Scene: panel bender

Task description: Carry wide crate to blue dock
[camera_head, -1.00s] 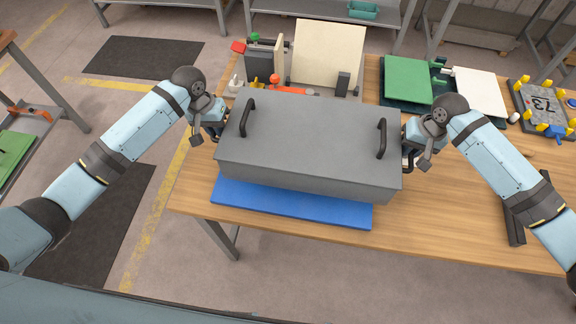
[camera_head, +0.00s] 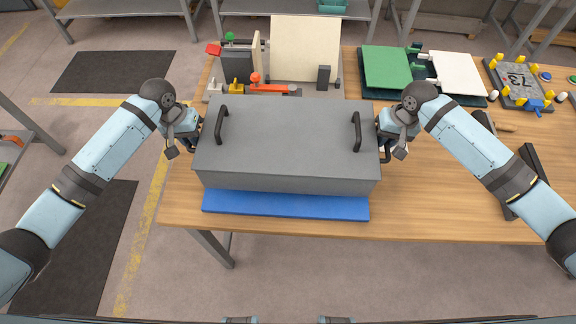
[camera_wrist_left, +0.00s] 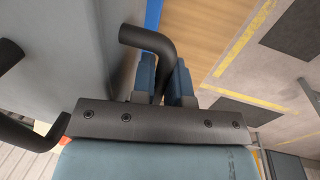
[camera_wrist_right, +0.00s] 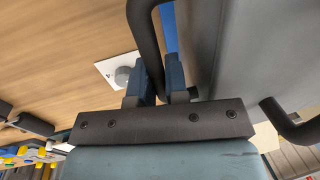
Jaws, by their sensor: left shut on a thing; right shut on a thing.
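The wide crate (camera_head: 290,138) is a grey closed-looking box with black handles. It is level in the head view, over the blue dock (camera_head: 285,206), a flat blue mat on the wooden table. Only the dock's front strip shows; the crate hides the rest. I cannot tell whether the crate touches the dock. My left gripper (camera_head: 194,142) is shut on the crate's left side handle (camera_wrist_left: 150,40), which runs between the fingers. My right gripper (camera_head: 384,150) is shut on the right side handle (camera_wrist_right: 146,40).
Behind the crate stand a cream panel (camera_head: 304,48) and small red and orange fixtures. A green panel (camera_head: 386,70) and a white panel (camera_head: 458,73) lie at the back right, beside a grey plate marked 73 (camera_head: 517,82). Dark bars (camera_head: 530,170) lie at the right.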

